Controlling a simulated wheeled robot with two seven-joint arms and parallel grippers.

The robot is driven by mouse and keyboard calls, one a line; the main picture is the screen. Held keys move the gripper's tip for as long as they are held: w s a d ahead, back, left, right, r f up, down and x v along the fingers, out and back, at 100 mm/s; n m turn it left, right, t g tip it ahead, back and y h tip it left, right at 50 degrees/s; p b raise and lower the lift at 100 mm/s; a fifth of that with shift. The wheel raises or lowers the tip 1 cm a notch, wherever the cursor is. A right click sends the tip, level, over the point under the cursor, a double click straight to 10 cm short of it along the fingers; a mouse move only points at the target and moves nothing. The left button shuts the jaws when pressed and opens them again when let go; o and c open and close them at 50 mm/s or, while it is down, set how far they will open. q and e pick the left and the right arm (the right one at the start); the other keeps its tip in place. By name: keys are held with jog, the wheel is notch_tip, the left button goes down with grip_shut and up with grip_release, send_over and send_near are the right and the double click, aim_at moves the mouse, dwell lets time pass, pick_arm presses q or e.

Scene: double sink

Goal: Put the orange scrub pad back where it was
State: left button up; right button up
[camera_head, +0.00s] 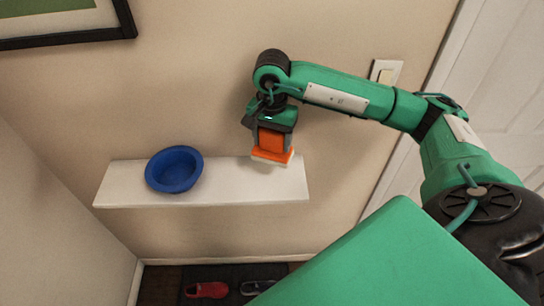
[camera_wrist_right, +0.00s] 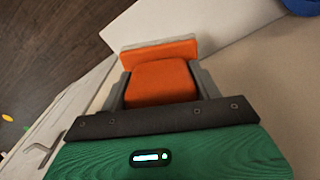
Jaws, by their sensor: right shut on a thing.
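The orange scrub pad (camera_head: 272,146) has an orange block-shaped handle and a pale layer on its bottom. My right gripper (camera_head: 270,135) is shut on its handle, pointing down over the right part of the white wall shelf (camera_head: 225,191). In the right wrist view the orange scrub pad (camera_wrist_right: 160,80) sits between the two grey fingers. The pad's pale underside is at or just above the shelf top; I cannot tell whether it touches. My left gripper is not in view.
A blue bowl (camera_head: 174,169) stands on the left part of the shelf, with bare shelf between it and the pad. A light switch (camera_head: 385,73) is on the wall behind my right arm. Red shoes (camera_head: 206,290) and dark shoes (camera_head: 258,287) lie on a floor mat below.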

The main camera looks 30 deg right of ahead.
aim_at(272, 152)
notch_tip(272, 152, down, 5)
jog(key=shift+s+a+r+p, duration=0.1)
jog(key=shift+r+p, duration=0.05)
jog(key=shift+p, duration=0.4)
notch_tip(272, 152, down, 4)
jog(key=shift+r+p, duration=0.15)
jog(key=shift+p, duration=0.5)
jog(key=shift+f+b, duration=0.25)
jog(key=shift+b, duration=0.05)
jog(key=o, duration=1)
jog(key=shift+r, duration=0.1)
